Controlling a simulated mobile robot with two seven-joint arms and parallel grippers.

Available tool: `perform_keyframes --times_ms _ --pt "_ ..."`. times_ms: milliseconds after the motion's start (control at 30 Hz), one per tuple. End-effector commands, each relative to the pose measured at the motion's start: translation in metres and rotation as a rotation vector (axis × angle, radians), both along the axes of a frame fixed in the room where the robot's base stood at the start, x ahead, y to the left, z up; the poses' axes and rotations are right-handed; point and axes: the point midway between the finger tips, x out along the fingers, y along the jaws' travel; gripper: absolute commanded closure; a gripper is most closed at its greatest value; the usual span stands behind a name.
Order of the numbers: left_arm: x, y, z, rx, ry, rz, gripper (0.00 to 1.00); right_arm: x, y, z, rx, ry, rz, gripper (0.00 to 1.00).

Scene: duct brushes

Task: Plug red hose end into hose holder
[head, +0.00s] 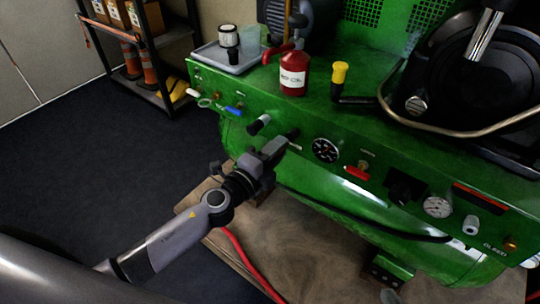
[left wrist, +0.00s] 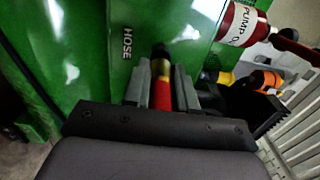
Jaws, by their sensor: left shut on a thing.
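My left gripper (head: 283,146) is at the front panel of the green machine (head: 335,190). In the left wrist view its two fingers (left wrist: 162,92) are shut on the red hose end (left wrist: 162,97), which has a yellow collar at its front. The collar points at the green panel beside the printed word HOSE. A dark round piece, likely the hose holder (left wrist: 160,51), lies right at its tip. I cannot tell whether the tip is inside it or only against it. The red hose (head: 245,262) trails below over the brown board. My right gripper is not in view.
A red pump oil bottle (head: 293,75), a yellow-topped black fitting (head: 339,76) and a grey tray (head: 228,58) stand on the machine. Gauges and knobs line the panel to the right. A shelf (head: 155,50) stands at the back left; the dark floor between is clear.

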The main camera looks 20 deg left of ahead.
Motion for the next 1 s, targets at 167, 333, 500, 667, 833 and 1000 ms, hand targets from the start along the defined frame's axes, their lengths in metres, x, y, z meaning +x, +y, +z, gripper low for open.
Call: perform_keyframes --times_ms 167,333,500,667,833,1000 --pt "0.0066 -0.0031 0.0008 0.0 -0.001 -0.001 1.0 -0.0003 0.0009 -0.0002 0.0 0.0 0.002 1.0" --pt "0.0076 -0.0036 0.0005 0.0 0.0 -0.001 1.0 0.0001 0.0016 0.0013 0.002 -0.003 0.003 1.0" --pt "0.0074 -0.0035 0.0005 0.0 0.0 -0.001 1.0 0.0002 0.0019 0.0019 0.002 -0.004 0.004 1.0" --pt "0.0073 -0.0034 0.0005 0.0 0.0 -0.001 1.0 0.0002 0.002 0.002 0.002 -0.004 0.004 1.0" --pt "0.0073 -0.0033 0.0005 0.0 0.0 -0.001 1.0 0.0003 0.0021 0.0019 0.002 -0.004 0.004 1.0" --pt "0.0072 -0.0035 0.0008 0.001 -0.001 -0.001 1.0 0.0004 0.002 0.0014 0.002 -0.004 0.004 1.0"
